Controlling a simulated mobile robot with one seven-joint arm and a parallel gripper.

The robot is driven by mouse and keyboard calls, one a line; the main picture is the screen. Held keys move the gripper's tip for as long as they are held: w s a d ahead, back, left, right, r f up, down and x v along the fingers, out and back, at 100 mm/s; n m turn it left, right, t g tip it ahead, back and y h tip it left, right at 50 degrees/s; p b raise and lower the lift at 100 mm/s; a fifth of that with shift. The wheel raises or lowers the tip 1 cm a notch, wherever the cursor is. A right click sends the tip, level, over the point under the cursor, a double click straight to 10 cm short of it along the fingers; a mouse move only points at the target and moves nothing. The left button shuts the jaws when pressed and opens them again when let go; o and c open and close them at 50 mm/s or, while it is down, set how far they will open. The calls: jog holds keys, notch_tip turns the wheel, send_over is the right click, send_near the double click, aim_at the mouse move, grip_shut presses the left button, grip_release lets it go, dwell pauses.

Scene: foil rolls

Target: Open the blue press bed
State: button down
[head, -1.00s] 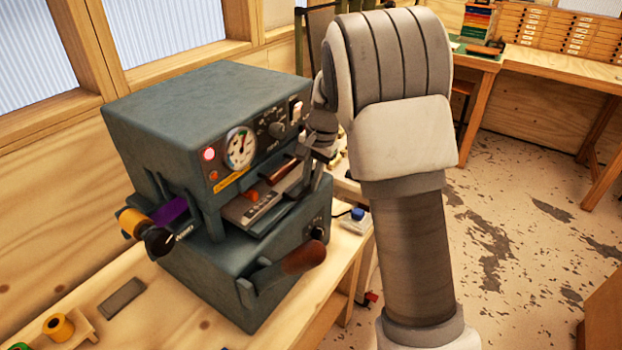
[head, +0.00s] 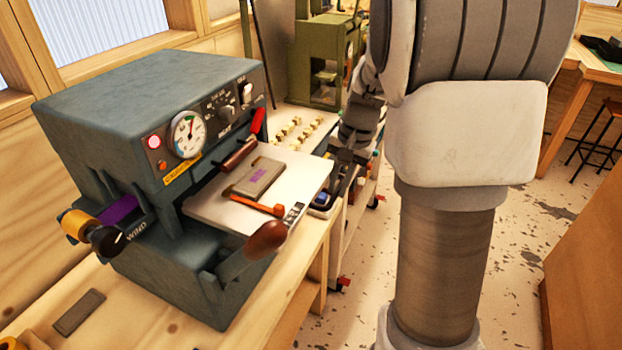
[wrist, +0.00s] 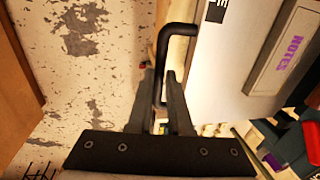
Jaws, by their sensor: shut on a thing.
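The blue-grey press (head: 150,95) stands on the wooden bench in the head view. Its pale flat bed (head: 205,207) sticks well out of the slot at the front right. A grey block with purple lettering (head: 257,178) lies on the bed, and the block also shows in the wrist view (wrist: 275,62). My gripper (head: 345,165) is at the bed's outer edge, partly hidden by my arm. In the wrist view my gripper's fingers (wrist: 159,85) are closed around the black bar handle (wrist: 162,50) on the bed's edge.
A brown-gripped lever (head: 267,238) projects at the press's lower front. An orange piece (head: 257,205) lies across the bed near its front. A green machine (head: 318,60) stands behind, and a cart with small items is beyond the bed. Open floor (head: 345,315) lies at front right.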

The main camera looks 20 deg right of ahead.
jog(key=shift+s+d, duration=1.55)
jog(key=shift+d, duration=0.05)
jog(key=c, duration=1.1)
grip_release()
jog(key=r, duration=0.5)
jog(key=s+d+r+p, duration=0.1)
jog(key=r, duration=0.5)
jog(key=s+d+r, duration=0.1)
jog(key=r, duration=0.5)
jog(key=shift+s+d+r, duration=0.1)
jog(key=shift+d, duration=0.05)
